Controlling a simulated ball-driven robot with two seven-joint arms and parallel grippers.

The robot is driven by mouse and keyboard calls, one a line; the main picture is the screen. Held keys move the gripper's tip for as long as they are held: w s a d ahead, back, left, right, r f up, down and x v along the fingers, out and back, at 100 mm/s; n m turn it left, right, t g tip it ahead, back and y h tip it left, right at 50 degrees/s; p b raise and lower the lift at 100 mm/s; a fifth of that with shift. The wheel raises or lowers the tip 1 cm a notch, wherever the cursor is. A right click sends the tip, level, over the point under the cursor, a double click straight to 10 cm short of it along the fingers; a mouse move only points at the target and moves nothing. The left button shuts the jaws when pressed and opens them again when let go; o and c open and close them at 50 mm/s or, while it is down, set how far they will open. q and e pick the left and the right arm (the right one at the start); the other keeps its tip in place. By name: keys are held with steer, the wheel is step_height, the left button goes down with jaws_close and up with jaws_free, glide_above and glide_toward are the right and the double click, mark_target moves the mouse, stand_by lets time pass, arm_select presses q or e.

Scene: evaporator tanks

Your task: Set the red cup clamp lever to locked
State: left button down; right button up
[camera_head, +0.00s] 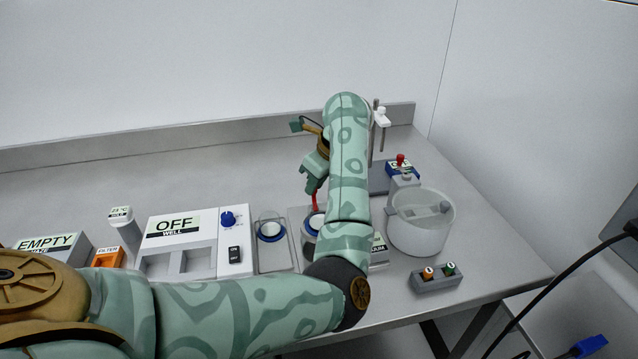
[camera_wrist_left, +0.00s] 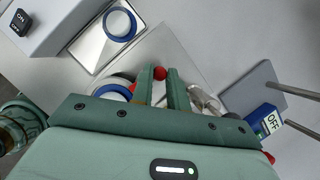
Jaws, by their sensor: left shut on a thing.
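The red clamp lever (camera_head: 315,204) stands up by a blue-rimmed cup (camera_head: 317,221), just below my left gripper (camera_head: 313,186) in the head view. In the left wrist view its round red knob (camera_wrist_left: 159,73) sits between the tips of my left gripper's fingers, which are shut on it. The fingers and wrist hide most of the lever's lower part and the clamp. The lever's locked or unlocked marking cannot be read. My right gripper is not in view.
A second blue-rimmed cup (camera_head: 271,231) stands to the left, beside the box labelled OFF WELL (camera_head: 175,227). A clear round tank (camera_head: 421,228) and a grey button box (camera_head: 437,279) are to the right. The back of the bench (camera_head: 215,165) is clear.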

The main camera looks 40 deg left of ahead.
arm_select(q)
steer(key=shift+n, duration=0.5)
steer(key=shift+s+a, duration=0.1)
steer(key=c, duration=1.4)
jaws_free()
steer(key=p+v, duration=0.1)
steer(key=v, duration=0.4)
steer(key=p+v, duration=0.2)
steer(key=v, duration=0.3)
steer(key=p+v, duration=0.2)
steer(key=v, duration=0.4)
steer(key=shift+w+r, duration=0.15)
steer(key=shift+w, duration=0.2)
